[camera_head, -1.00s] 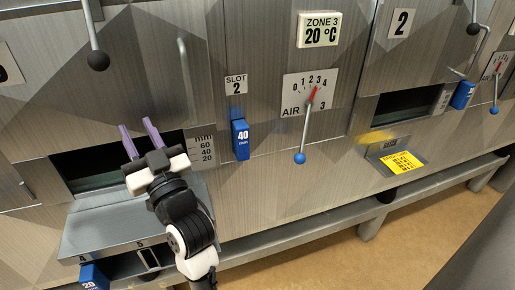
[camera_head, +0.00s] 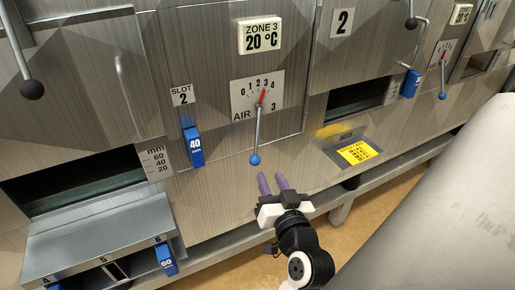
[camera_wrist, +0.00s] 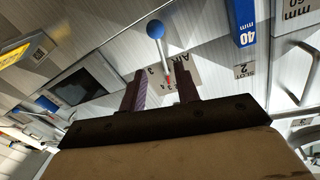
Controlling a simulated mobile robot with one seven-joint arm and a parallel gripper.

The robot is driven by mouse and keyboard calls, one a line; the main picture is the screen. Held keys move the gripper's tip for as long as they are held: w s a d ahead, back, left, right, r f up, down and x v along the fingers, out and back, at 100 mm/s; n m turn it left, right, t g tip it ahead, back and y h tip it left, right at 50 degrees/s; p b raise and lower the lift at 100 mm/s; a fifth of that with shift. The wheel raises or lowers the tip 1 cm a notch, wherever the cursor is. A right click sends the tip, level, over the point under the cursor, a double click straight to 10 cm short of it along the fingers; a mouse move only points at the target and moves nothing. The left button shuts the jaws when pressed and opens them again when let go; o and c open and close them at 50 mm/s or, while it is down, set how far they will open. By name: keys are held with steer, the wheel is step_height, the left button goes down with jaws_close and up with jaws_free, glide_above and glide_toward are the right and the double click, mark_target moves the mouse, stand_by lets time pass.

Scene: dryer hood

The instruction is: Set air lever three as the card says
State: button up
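Air lever three (camera_head: 257,135) is a grey rod with a blue ball at its lower end, hanging down from its dial plate (camera_head: 258,95). The dial runs 0 to 4, and its red pointer is near 3. In the wrist view the blue ball (camera_wrist: 155,29) shows beyond the open fingers (camera_wrist: 160,92).
A blue 40 block (camera_head: 194,147) sticks out at slot 2, left of the lever. A grey shelf (camera_head: 95,235) with a blue 60 block (camera_head: 166,260) stands lower left. Another air lever (camera_head: 442,78) is at the far right. A rail runs along the front below.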

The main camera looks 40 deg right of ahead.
mark_target(257, 148)
steer(key=b+x, duration=0.2)
steer(key=x, duration=1.1)
steer(key=shift+w, duration=0.15)
steer(key=shift+c, duration=0.2)
jaws_close()
